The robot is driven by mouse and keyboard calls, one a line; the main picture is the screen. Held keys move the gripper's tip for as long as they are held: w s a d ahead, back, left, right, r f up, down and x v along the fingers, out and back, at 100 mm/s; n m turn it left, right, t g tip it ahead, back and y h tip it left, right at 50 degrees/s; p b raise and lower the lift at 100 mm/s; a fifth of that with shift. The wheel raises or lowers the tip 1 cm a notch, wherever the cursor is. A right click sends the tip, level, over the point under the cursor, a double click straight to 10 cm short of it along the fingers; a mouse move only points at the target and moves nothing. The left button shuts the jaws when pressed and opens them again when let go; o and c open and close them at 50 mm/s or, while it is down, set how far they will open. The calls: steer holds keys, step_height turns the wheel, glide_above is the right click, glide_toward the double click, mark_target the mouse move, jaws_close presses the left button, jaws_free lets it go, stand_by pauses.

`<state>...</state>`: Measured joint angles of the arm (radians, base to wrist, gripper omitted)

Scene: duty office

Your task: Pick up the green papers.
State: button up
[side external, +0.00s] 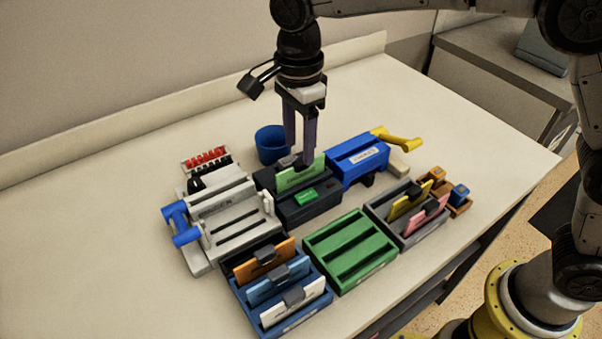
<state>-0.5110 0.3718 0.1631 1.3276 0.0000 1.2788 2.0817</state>
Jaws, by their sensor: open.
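The green papers (297,177) stand upright in a black device (310,208) near the middle of the table, with a dark clip at their top edge. A small green block or button shows on the device's front. My gripper (304,158) points down right over the papers, its purple fingers open around the dark clip area. I cannot tell whether the fingers touch the clip. The lower part of the papers is hidden in the device.
An empty green tray (372,262) is in front. A grey-white machine (228,228), blue cup (270,143) and blue yellow-handled device (358,157) stand close by.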

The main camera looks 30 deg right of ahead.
mark_target(301, 161)
steer(key=shift+d+f, duration=0.2)
steer(key=shift+f, duration=2.5)
jaws_close()
